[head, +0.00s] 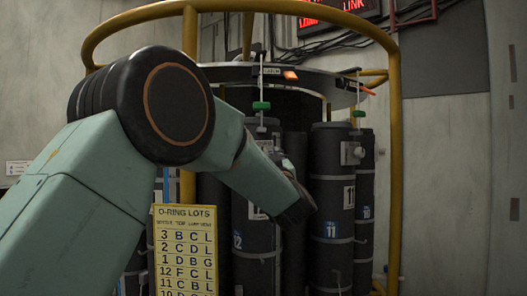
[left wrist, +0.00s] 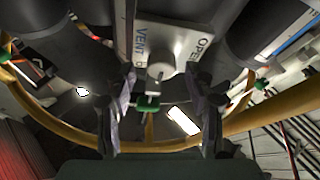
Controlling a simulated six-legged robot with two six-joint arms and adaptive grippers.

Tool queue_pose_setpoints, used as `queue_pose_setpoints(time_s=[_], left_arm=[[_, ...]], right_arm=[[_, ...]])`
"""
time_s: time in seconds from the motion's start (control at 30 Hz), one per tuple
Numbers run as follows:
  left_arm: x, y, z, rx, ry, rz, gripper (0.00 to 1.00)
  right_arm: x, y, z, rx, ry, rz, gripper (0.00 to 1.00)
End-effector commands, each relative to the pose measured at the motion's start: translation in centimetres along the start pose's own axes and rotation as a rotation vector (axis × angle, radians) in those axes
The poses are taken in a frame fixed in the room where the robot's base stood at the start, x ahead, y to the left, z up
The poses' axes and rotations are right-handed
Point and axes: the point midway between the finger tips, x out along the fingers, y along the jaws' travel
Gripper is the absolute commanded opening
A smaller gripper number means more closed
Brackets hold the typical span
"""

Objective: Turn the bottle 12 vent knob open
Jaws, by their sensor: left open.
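Bottle 12 (head: 255,238) is a dark upright cylinder with a blue "12" label. My left arm crosses in front of it and hides part of its top. My left gripper (left wrist: 163,80) is open, with one dark finger on each side of the knob. Gaps show between the fingers and the knob, and I see no contact. My right gripper is in neither view.
Bottle 11 (head: 331,225) and bottle 10 (head: 366,205) stand close on the right. A yellow rail (head: 396,180) frames the rack. Green-handled rods (head: 261,106) hang above the bottles. A yellow O-ring lots sign (head: 185,250) stands in front at lower left.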

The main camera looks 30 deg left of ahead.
Motion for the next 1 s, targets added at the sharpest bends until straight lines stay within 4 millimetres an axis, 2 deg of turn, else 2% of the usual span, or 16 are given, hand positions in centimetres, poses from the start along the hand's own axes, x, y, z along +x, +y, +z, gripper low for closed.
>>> queue_pose_setpoints(time_s=[0.13, 0.47, 1.0], left_arm=[[1.26, -0.04, -0.04, 0.001, 0.000, -0.001, 0.54], [1.50, -0.04, 0.08, 0.002, -0.001, 0.001, 0.54], [1.50, -0.07, 0.06, 0.001, -0.001, 0.000, 0.08]], right_arm=[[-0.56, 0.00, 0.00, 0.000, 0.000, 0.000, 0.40], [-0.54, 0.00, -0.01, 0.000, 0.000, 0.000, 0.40], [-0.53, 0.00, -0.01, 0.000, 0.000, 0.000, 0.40]])
